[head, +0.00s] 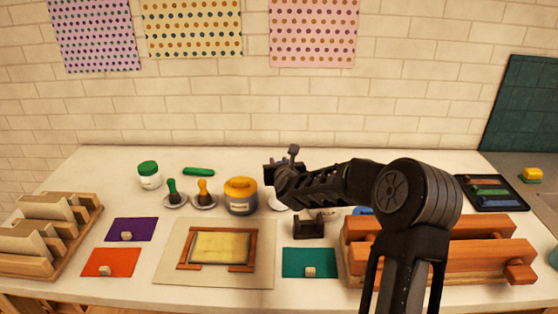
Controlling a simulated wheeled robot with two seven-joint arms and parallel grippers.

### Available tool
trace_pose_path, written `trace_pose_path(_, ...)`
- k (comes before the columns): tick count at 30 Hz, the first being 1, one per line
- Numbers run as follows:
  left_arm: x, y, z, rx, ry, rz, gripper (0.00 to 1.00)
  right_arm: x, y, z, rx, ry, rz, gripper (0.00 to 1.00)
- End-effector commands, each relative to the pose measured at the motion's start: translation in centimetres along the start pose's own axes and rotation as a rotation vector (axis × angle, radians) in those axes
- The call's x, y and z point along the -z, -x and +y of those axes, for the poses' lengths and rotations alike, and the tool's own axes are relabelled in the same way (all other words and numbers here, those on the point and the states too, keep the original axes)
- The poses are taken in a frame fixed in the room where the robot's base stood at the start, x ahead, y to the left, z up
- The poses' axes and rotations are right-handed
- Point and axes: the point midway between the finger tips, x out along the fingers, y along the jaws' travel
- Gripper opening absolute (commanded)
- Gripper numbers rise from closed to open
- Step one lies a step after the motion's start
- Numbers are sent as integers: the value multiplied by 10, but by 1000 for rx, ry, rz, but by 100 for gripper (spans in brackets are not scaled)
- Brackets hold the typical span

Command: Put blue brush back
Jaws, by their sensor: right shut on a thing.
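My right gripper (275,175) is above the back middle of the table, just right of the yellow-lidded jar (240,196). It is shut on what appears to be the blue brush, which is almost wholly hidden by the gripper. A white saucer (279,203) shows in part below the gripper. To the left, a green brush (172,189) and a yellow brush (203,188) each stand on a saucer of their own. My left gripper is out of view.
A green-lidded jar (149,174) and a green roll (198,171) are at the back left. A framed yellow panel (219,246) lies in front. A dark stand (308,228) and a wooden rack (470,262) are to the right. My right arm hides part of the rack and a blue thing (362,210).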

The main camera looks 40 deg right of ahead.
Motion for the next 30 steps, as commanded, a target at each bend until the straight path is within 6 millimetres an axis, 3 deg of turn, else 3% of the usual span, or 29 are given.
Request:
trace_pose_path(8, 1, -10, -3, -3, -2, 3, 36, 31, -9, 0, 0, 0, 1, 0)
trace_pose_path(13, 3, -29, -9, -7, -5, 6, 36, 47, -15, 0, 0, 0, -2, 0)
trace_pose_path(30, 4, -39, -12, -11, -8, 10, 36, 55, -17, 0, 0, 1, -2, 0)
